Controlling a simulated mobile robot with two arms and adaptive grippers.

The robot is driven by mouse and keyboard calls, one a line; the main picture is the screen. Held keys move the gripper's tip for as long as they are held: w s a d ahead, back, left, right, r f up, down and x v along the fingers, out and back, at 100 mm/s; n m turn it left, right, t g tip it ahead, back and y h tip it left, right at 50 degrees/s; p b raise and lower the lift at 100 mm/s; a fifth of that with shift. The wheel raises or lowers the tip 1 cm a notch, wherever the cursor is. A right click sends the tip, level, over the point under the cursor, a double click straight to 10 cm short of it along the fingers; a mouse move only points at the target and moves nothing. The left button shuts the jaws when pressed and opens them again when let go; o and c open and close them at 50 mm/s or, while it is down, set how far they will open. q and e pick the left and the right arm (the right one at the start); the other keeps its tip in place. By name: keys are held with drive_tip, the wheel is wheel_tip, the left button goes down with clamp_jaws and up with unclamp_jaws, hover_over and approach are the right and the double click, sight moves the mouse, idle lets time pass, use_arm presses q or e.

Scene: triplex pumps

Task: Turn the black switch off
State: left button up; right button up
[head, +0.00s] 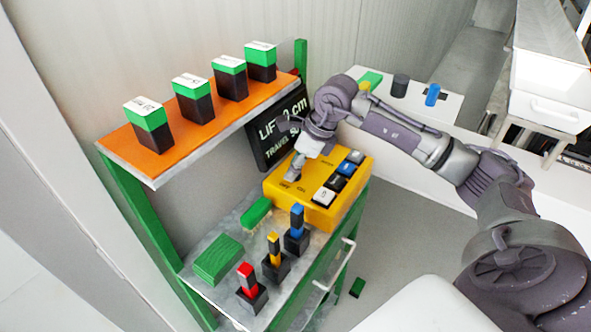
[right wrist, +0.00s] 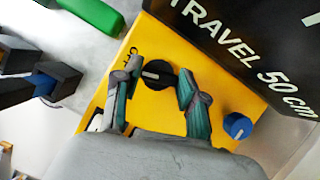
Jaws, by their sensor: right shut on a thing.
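The black switch (right wrist: 160,75) is a round knob with a white mark on the yellow control box (right wrist: 152,37). In the right wrist view the white mark points to the left side of the picture; the small lettering beside it is too blurred to read. My right gripper (right wrist: 157,72) is shut on the black switch, with one finger on each side of it. In the head view the right gripper (head: 296,170) reaches down to the left part of the yellow box (head: 275,192) and hides most of the switch there. My left gripper is not in view.
A blue knob (right wrist: 237,125) sits on the same box, with several push buttons (head: 335,183) to the right. A black sign (head: 280,125) stands behind. Red (head: 246,277), yellow (head: 274,250) and blue (head: 297,220) topped switches stand in front. An orange shelf (head: 180,140) holds several green-black blocks.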

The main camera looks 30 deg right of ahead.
drive_tip(key=shift+m+t+h+b, duration=0.3)
drive_tip(key=shift+m+h+b, duration=0.3)
drive_tip(key=shift+m, duration=1)
drive_tip(key=shift+r, duration=0.1)
drive_tip(key=o, duration=0.9)
drive_tip(key=shift+c, duration=0.2)
drive_tip(key=v, duration=0.7)
drive_tip(key=shift+r, duration=0.2)
drive_tip(key=shift+s+f, duration=0.1)
drive_tip(key=shift+s, duration=0.1)
